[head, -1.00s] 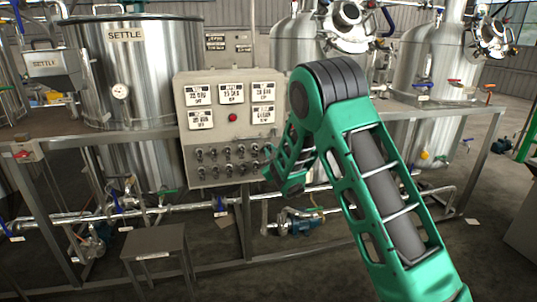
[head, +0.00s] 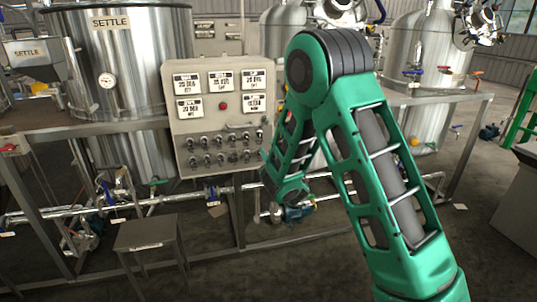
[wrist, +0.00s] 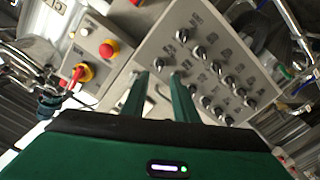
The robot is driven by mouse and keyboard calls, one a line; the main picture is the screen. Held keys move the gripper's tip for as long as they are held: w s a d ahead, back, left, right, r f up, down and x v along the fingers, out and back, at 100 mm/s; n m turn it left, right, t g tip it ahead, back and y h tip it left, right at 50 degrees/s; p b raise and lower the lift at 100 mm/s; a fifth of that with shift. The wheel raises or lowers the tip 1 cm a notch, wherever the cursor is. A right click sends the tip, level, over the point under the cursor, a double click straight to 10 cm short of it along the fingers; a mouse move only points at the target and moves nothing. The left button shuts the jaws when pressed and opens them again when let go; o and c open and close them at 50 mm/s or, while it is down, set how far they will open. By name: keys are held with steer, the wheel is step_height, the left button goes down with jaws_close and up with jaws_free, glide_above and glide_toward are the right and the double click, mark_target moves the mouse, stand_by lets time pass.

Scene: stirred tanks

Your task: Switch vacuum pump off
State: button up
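The grey control panel (head: 219,110) stands in the middle of the head view. It has several white displays above, a red button (head: 223,106) and two rows of dark rotary switches (head: 220,148) below. The switches also show in the wrist view (wrist: 228,80), tilted across the picture. Their labels are too small to read, so I cannot tell which one is the vacuum pump's. My gripper (wrist: 158,74) shows two green fingers apart in front of the panel's lower part, with no switch clearly between them. In the head view my arm hides the gripper.
A box with a red mushroom button (wrist: 108,50) and a red-yellow rotary switch (wrist: 82,73) shows left in the wrist view. A steel SETTLE tank (head: 125,65) stands left of the panel. A small stool (head: 150,235) stands in front, with pipes (head: 130,205) behind it.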

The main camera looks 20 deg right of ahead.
steer(key=shift+s, duration=0.75)
steer(key=s+d+r+m+g+h, duration=0.1)
steer(key=s+d+m+g+h, duration=0.15)
steer(key=d, duration=0.45)
steer(key=s+d+r+m+g+h, duration=0.1)
steer(key=s+d+m+g+h, duration=0.15)
steer(key=d, duration=0.55)
steer(key=s+d+m+g+h, duration=0.1)
steer(key=s+d+m+g, duration=0.15)
steer(key=s+d, duration=0.35)
steer(key=s+d+m+g+h, duration=0.1)
steer(key=s+d+m+g, duration=0.2)
steer(key=s, duration=0.6)
steer(key=s+a+g+y, duration=0.2)
steer(key=s, duration=0.8)
steer(key=s+a+m+g+y, duration=0.1)
steer(key=s+a+g+y, duration=0.1)
steer(key=s, duration=0.9)
steer(key=s+a+f+m+g+y, duration=0.1)
steer(key=s+a+g+y, duration=0.2)
steer(key=s, duration=0.8)
steer(key=shift+a+g, duration=0.1)
steer(key=shift+g, duration=0.15)
